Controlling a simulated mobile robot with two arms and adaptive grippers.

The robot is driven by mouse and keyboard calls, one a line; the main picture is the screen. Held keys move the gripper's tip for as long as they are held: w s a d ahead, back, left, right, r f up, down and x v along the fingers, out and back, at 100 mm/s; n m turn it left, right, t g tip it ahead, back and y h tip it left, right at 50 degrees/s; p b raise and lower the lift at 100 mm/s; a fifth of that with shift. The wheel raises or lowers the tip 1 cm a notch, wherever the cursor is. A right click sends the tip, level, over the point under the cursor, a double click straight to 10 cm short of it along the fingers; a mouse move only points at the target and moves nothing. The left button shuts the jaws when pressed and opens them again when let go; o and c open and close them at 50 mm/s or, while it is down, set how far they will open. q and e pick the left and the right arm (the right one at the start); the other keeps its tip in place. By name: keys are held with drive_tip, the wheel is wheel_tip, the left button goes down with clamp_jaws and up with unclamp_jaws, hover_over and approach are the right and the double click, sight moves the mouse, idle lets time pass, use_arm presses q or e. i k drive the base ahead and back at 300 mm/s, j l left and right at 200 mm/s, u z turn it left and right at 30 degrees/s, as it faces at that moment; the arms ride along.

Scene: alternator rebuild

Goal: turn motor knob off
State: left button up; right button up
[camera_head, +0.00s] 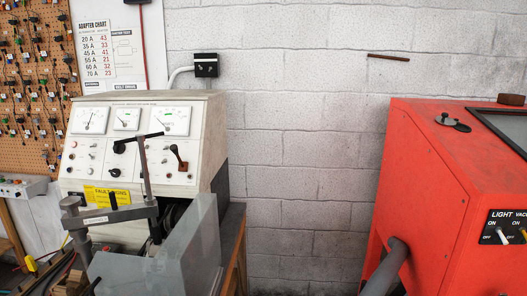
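The test bench machine (215,120) stands at the left with a pale front panel bearing three white gauges. Several knobs and switches sit below the gauges. A black knob (119,147) is at the panel's left centre, and another black knob (114,173) is below it. A dark lever with a brown-black grip (176,153) is at the right of the panel. Labels on the panel are too small to read, so I cannot tell which control is the motor knob or its setting. Neither of my grippers is in view.
A grey clamp with a tall T-handle (146,178) and a clear guard (178,255) stand before the panel. A red cabinet (425,180) with light and vacuum switches is at the right. A pegboard (35,90) hangs at the left. Bare wall lies between the machines.

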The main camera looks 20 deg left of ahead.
sight(115, 173)
drive_tip(key=u, duration=1.25)
